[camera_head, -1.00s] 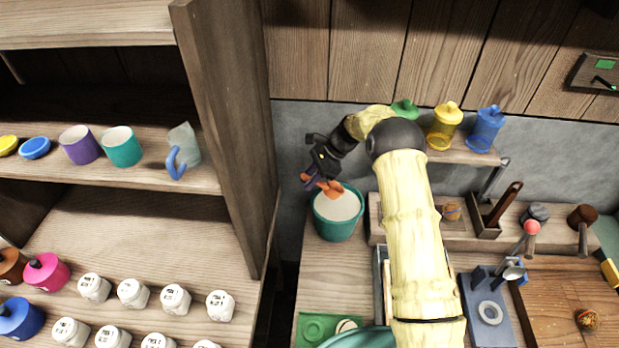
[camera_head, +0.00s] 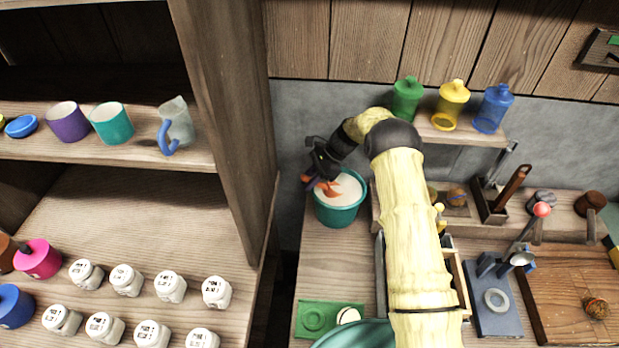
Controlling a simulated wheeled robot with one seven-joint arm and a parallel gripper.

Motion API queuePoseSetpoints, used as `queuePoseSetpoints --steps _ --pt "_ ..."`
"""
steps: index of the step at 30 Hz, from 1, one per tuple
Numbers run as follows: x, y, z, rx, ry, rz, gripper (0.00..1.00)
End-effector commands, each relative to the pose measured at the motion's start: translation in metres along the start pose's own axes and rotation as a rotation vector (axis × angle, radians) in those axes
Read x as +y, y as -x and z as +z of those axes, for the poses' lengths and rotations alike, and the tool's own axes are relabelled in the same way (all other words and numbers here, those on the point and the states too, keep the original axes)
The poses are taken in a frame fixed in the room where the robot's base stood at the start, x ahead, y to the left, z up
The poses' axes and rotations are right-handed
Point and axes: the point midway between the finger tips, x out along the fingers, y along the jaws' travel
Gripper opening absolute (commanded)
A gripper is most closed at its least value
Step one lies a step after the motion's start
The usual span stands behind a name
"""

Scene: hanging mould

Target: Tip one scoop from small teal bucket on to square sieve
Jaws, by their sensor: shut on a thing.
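The small teal bucket (camera_head: 337,216) stands on the wooden counter at its back left corner and holds white material. My gripper (camera_head: 314,177) is shut on an orange scoop (camera_head: 333,192), at the bucket's left rim. The scoop's orange end is over the bucket's mouth and seems to dip into the white material. How much the scoop holds is not clear. A pale wooden frame (camera_head: 457,278), possibly the square sieve, shows at both sides of my arm. My arm hides most of it.
A tall wooden shelf post (camera_head: 222,120) stands close left of the bucket. Green, yellow and blue jars (camera_head: 492,110) stand on a ledge behind. A larger teal bowl (camera_head: 350,338) and a green tray (camera_head: 330,317) lie in front. Bare counter (camera_head: 330,265) lies between tray and bucket.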

Motion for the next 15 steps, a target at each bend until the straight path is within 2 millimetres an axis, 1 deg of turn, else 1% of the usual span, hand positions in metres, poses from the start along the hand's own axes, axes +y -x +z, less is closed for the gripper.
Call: queuePoseSetpoints --steps 1,9,15 --pt "0.000 -0.005 -0.004 0.000 0.000 0.000 0.01" --pt "0.000 -0.022 -0.017 0.000 0.000 0.000 0.01" --pt "0.000 -0.027 -0.021 0.000 0.001 0.000 0.01"
